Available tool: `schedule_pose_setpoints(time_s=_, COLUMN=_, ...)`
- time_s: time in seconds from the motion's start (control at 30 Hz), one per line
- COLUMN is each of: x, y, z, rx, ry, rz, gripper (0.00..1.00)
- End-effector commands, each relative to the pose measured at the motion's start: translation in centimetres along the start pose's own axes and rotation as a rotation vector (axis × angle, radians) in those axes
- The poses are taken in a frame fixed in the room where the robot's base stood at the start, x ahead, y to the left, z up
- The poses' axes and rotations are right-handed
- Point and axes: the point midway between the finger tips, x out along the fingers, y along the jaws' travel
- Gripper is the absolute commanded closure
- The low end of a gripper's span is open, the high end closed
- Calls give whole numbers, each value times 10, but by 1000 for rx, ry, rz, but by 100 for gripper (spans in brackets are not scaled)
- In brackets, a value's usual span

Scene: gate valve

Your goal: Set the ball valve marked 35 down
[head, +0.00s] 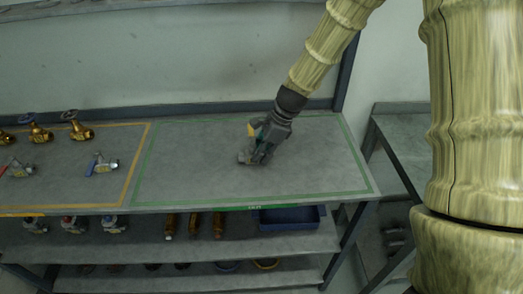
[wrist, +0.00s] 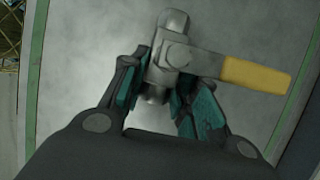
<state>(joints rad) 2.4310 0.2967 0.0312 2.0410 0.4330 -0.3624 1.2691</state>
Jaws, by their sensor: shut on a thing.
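A grey metal ball valve with a yellow lever handle (wrist: 180,52) is between the fingers of my gripper (wrist: 158,92). The gripper is shut on it, with teal pads at both sides of the valve body. In the wrist view the handle points right. In the head view, my gripper (head: 263,146) and the valve (head: 246,157) are over the green-outlined area (head: 320,177) of the grey bench top. The valve is at or just above the surface; I cannot tell whether it touches. No number 35 is readable.
The green-outlined area is otherwise clear. On the left, a yellow-outlined area (head: 134,172) holds brass gate valves (head: 80,131) and a blue-handled ball valve (head: 102,163). Lower shelves hold more valves, brown cylinders (head: 193,225) and a blue tray (head: 290,218). A side bench stands right.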

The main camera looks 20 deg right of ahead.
Motion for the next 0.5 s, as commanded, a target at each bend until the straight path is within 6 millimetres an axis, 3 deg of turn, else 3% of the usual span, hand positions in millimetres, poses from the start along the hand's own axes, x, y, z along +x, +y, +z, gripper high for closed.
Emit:
schedule_pose_setpoints(time_s=0.33, x=2, y=0, z=0, rx=-1, ry=-1, rz=0, gripper=100)
schedule_pose_setpoints(time_s=0.37, x=2, y=0, z=-1, rx=-1, ry=0, rz=0, gripper=66)
schedule_pose_setpoints(time_s=0.47, x=2, y=0, z=-1, rx=-1, ry=0, rz=0, gripper=48)
schedule_pose_setpoints(time_s=0.5, x=2, y=0, z=-1, rx=-1, ry=0, rz=0, gripper=48)
